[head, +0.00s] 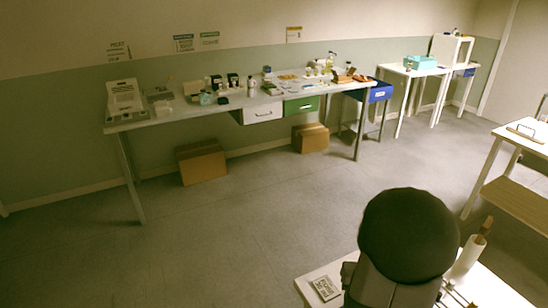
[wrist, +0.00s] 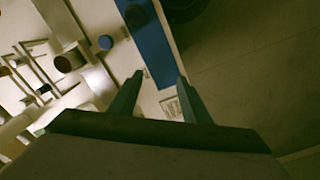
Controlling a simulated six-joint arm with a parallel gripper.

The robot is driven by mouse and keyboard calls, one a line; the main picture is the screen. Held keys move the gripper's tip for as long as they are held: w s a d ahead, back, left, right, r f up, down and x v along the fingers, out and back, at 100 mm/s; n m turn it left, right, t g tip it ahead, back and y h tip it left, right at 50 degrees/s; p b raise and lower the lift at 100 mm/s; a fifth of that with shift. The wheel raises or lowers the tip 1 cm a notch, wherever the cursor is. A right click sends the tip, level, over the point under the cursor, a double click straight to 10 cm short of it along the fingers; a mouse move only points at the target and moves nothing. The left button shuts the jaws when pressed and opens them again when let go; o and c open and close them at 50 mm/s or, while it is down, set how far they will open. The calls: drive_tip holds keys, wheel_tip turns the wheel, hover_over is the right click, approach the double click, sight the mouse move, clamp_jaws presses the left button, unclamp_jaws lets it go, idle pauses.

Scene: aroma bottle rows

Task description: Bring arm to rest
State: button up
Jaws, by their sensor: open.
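My gripper (wrist: 160,82) shows in the wrist view with its two fingers apart and nothing between them. It hangs above a pale work surface (wrist: 98,15), with a blue strip (wrist: 155,45) running past the fingertips. In the head view, a dark rounded part of my arm (head: 408,235) stands over the near table (head: 310,280) at lower right. My fingers are not visible in the head view.
In the head view, a long bench (head: 225,111) holds small bottles and boxes. Open floor (head: 240,220) lies between it and the near table.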

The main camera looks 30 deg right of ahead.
drive_tip(key=w+a+r+n, duration=0.1)
drive_tip(key=a+n, duration=0.2)
drive_tip(key=a, duration=0.9)
drive_tip(key=a+r+n, duration=0.2)
drive_tip(key=a+n, duration=0.1)
drive_tip(key=a, duration=1)
drive_tip(key=shift+w, duration=0.4)
drive_tip(key=shift+r, duration=0.1)
